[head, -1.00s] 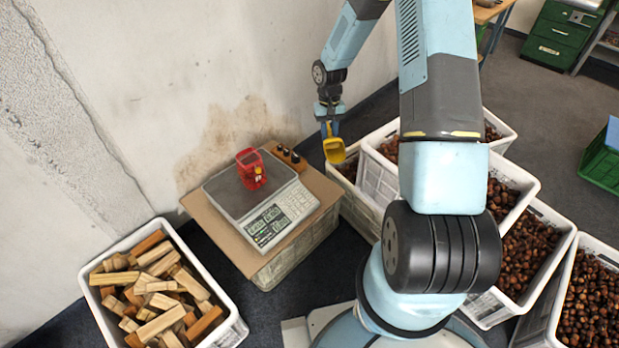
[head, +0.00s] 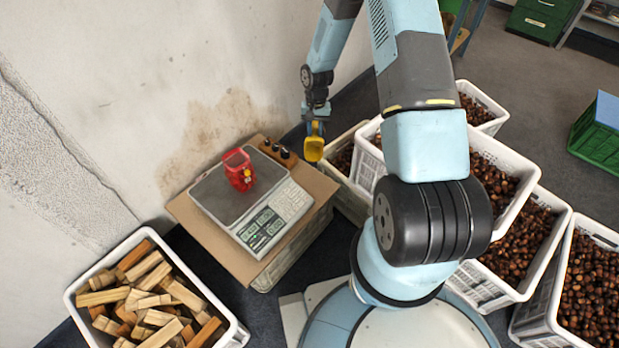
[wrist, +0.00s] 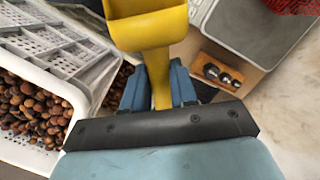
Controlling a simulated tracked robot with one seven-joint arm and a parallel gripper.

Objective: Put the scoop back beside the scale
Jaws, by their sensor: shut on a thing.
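A yellow scoop (head: 314,148) hangs from my gripper (head: 316,122), which is shut on its handle. In the wrist view the scoop (wrist: 150,28) reaches away from the camera between the jaws of my gripper (wrist: 158,88). The scale (head: 272,215) stands on a cardboard-topped crate, with a red bag (head: 239,170) upright on its pan. The scoop is in the air to the right of the scale's far end, near the crate's back right corner. The scale's pan (wrist: 262,25) shows at the top right of the wrist view.
A wooden block with dark round pieces (head: 278,152) lies on the cardboard (head: 215,238) behind the scale. White crates of chestnuts (head: 520,250) stand to the right. A crate of wood pieces (head: 225,300) stands at front left. The wall (head: 150,90) is close behind.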

